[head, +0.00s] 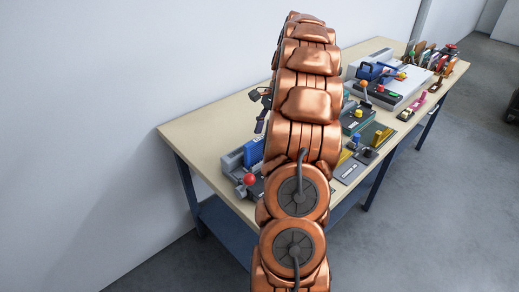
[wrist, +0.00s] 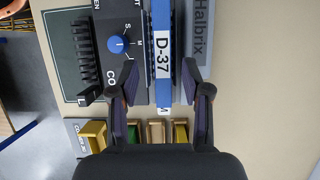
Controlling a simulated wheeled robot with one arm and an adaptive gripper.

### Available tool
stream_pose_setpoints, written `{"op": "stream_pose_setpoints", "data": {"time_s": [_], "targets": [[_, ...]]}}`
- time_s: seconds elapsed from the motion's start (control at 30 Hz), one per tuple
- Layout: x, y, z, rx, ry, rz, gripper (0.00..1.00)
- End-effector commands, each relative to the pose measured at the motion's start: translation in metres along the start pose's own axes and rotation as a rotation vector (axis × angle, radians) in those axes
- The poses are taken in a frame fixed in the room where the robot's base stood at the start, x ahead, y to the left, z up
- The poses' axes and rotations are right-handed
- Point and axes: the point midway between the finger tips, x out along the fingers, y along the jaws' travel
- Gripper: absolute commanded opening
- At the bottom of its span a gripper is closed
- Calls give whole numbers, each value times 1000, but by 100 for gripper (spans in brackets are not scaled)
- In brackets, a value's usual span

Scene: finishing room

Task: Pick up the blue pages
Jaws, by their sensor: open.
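The blue pages (wrist: 162,85), a narrow upright blue block with a white "D-37" label, stand in a dark grey machine in the wrist view. The head view shows them as a blue block (head: 254,149) on the near left of the bench. My gripper (wrist: 160,82) is open and empty, with one fingertip on each side of the pages. I cannot tell whether the fingers touch them. In the head view my gripper (head: 262,105) is partly hidden behind my arm, above the bench near the pages.
The machine has a blue knob (wrist: 118,43) and a black comb-like row (wrist: 86,50) beside the pages. Yellow, green and tan blocks (wrist: 155,134) lie near my palm. Several other devices, including a large grey one (head: 390,75), crowd the workbench (head: 190,135). A wall runs behind it.

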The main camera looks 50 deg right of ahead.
Motion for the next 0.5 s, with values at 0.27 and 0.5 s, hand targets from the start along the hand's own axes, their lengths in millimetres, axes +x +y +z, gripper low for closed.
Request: {"op": "stream_pose_setpoints", "data": {"time_s": [0.27,0.5], "targets": [[8,0,1,-1,-1,0,48],[29,-2,3,0,-2,4,48]]}}
